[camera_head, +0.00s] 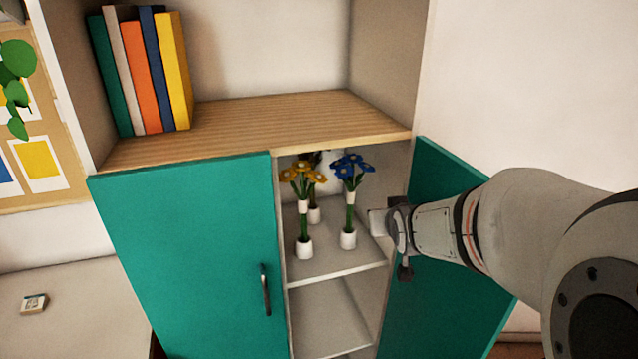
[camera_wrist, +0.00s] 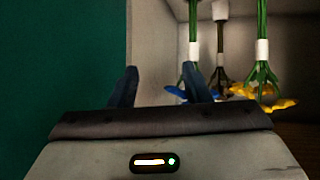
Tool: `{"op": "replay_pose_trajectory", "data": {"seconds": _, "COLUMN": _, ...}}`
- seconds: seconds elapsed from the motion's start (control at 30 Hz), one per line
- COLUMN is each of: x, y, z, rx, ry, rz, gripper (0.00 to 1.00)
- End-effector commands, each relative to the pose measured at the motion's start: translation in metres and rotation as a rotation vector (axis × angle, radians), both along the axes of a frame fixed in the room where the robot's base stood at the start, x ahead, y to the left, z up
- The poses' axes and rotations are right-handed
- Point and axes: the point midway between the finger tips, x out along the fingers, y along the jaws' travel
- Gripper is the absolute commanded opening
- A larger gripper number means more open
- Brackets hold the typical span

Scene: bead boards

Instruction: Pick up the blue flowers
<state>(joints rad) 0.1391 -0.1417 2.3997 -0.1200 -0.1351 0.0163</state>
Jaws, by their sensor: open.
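The blue flowers (camera_head: 352,170) have a green stem with a white band and stand upright in a white base on the upper shelf inside the cabinet. The wrist view looks upside down, and the blue petals (camera_wrist: 176,92) show partly hidden behind one finger. My gripper (camera_head: 377,222) is in the cabinet opening, just right of the blue flowers' stem. It is open and empty, and its two fingers (camera_wrist: 158,88) show in the wrist view. Whether a finger touches the flowers I cannot tell.
Yellow flowers (camera_head: 303,174) stand left of the blue ones, with another stem (camera_head: 314,200) behind. The left teal door (camera_head: 190,250) is shut and the right teal door (camera_head: 440,290) stands open behind my arm. Books (camera_head: 150,75) stand above. The lower shelf (camera_head: 325,315) looks empty.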

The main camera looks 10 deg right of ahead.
Motion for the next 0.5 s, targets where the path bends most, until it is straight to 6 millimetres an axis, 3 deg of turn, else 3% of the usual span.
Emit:
{"op": "replay_pose_trajectory", "data": {"seconds": 0.03, "x": 0.018, "y": 0.013, "z": -0.02, "rx": 0.016, "ry": -0.047, "rz": 0.091, "gripper": 0.44}}
{"op": "replay_pose_trajectory", "data": {"seconds": 0.2, "x": 0.068, "y": 0.014, "z": -0.034, "rx": 0.038, "ry": -0.291, "rz": 0.167, "gripper": 0.44}}
{"op": "replay_pose_trajectory", "data": {"seconds": 0.33, "x": 0.087, "y": 0.019, "z": -0.041, "rx": 0.071, "ry": -0.429, "rz": 0.226, "gripper": 0.44}}
{"op": "replay_pose_trajectory", "data": {"seconds": 0.5, "x": 0.096, "y": 0.023, "z": -0.043, "rx": 0.102, "ry": -0.528, "rz": 0.273, "gripper": 0.44}}
